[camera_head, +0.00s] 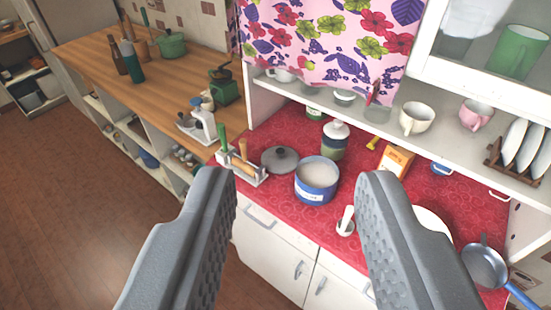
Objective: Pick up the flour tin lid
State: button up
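A round grey lid (281,160) with a dark knob lies on the red oilcloth counter. Just right of it stands an open blue tin (316,190) with a pale label, filled with something white like flour. The lid and tin are close together; I cannot tell if they touch. My gripper (293,183) is open and empty, its two grey fingers wide apart in the foreground. The lid and tin show between the fingers, farther off. Nothing hides the lid's top.
A rack with a green-handled tool (223,140) stands left of the lid. A jar (334,141) is behind the tin, a white pestle and mortar (346,222) in front. A shelf (388,126) with cups overhangs the back. A pan (485,267) is at right.

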aim_at(280, 160)
jog(key=u, duration=0.05)
jog(key=i, duration=1.05)
jog(key=u, duration=0.5)
